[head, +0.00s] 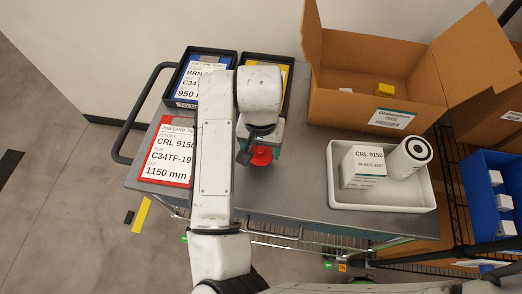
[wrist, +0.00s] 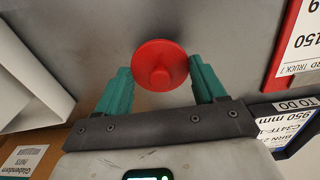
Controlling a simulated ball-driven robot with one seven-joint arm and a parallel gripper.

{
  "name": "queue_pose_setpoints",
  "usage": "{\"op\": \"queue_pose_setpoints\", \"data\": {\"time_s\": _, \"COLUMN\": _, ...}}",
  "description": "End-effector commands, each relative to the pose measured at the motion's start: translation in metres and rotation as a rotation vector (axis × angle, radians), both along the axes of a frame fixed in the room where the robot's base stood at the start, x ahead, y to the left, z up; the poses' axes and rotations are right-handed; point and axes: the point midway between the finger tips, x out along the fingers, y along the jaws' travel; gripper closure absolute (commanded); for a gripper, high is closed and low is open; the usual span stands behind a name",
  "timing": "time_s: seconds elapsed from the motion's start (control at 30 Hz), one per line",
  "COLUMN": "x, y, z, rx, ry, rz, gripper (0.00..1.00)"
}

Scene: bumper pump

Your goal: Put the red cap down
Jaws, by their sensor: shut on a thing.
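The red cap (head: 262,156) is a round disc with a small central knob. In the head view it sits under my wrist, above or on the grey cart top, partly hidden by my arm. In the wrist view the red cap (wrist: 160,66) lies between the two green fingertips of my gripper (wrist: 162,80), which is shut on it. The fingers stand on either side of the cap's rim. I cannot tell whether the cap touches the cart top. In the head view my gripper (head: 262,148) is mostly hidden.
A red-framed job card (head: 163,183) lies left on the grey cart top (head: 285,190). Black trays with blue (head: 190,105) and yellow cards stand behind. A white tray (head: 380,207) with a box and a cylinder is right. An open carton (head: 350,107) stands behind it. The middle is clear.

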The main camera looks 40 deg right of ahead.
Motion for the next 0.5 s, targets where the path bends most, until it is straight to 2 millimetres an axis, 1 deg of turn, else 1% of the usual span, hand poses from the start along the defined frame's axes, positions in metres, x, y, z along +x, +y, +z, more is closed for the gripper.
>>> {"op": "queue_pose_setpoints", "data": {"time_s": 0.1, "x": -0.001, "y": 0.000, "z": -0.015, "rx": 0.001, "ry": 0.004, "rz": 0.001, "gripper": 0.58}}
{"op": "queue_pose_setpoints", "data": {"time_s": 0.2, "x": 0.000, "y": 0.001, "z": -0.026, "rx": 0.001, "ry": 0.002, "rz": 0.001, "gripper": 0.58}}
{"op": "queue_pose_setpoints", "data": {"time_s": 0.3, "x": 0.000, "y": 0.000, "z": -0.030, "rx": 0.000, "ry": 0.000, "rz": 0.000, "gripper": 0.58}}
{"op": "queue_pose_setpoints", "data": {"time_s": 0.5, "x": 0.000, "y": 0.000, "z": -0.030, "rx": 0.000, "ry": 0.000, "rz": 0.000, "gripper": 0.58}}
